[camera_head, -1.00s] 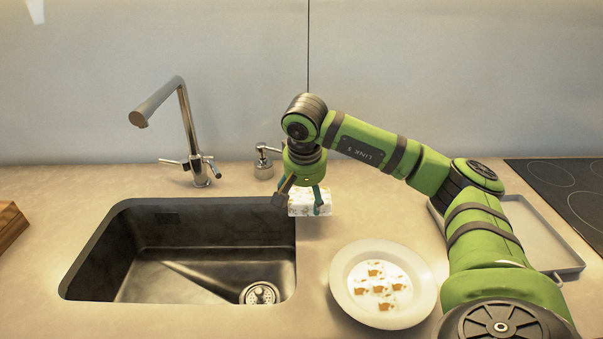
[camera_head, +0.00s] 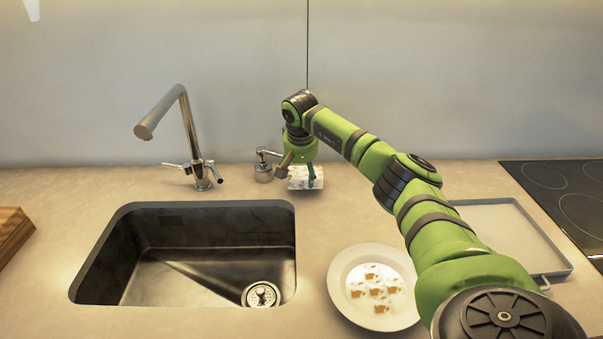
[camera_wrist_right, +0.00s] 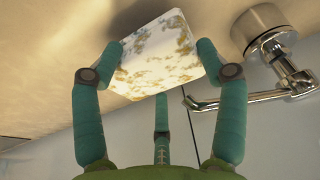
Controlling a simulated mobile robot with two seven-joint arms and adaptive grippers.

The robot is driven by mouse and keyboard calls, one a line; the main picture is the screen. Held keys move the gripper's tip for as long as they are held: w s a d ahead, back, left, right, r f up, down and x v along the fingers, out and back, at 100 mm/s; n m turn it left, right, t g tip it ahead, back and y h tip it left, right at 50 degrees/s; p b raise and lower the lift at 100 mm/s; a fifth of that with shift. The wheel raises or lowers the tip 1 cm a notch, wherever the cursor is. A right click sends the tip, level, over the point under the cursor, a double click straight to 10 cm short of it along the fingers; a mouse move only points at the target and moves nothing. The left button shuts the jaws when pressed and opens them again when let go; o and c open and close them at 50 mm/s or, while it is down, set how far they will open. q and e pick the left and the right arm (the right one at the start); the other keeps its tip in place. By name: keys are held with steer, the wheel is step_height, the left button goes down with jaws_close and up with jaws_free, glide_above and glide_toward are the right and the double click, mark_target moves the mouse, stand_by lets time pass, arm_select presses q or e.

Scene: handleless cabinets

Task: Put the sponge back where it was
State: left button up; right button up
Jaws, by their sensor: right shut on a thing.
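The sponge (camera_head: 304,180) is a white block with brownish-yellow stains, behind the sink's back right corner and just right of the soap dispenser. My right gripper (camera_head: 298,171) is shut on it, its fingers pointing down. The sponge also shows in the right wrist view (camera_wrist_right: 158,57), between the fingertips of my right gripper (camera_wrist_right: 160,58). I cannot tell whether its underside touches the counter. My left gripper is not in view.
The soap dispenser (camera_head: 264,172) stands close left of the sponge. The sink (camera_head: 190,250) and faucet (camera_head: 196,150) are to the left. A plate (camera_head: 345,305) with stained patches is in front right. A grey tray (camera_head: 505,225) and cooktop (camera_head: 560,190) lie right.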

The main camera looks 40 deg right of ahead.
steer(key=shift+f, duration=0.9)
steer(key=o, duration=1)
steer(key=b+v, duration=0.2)
steer(key=v, duration=1)
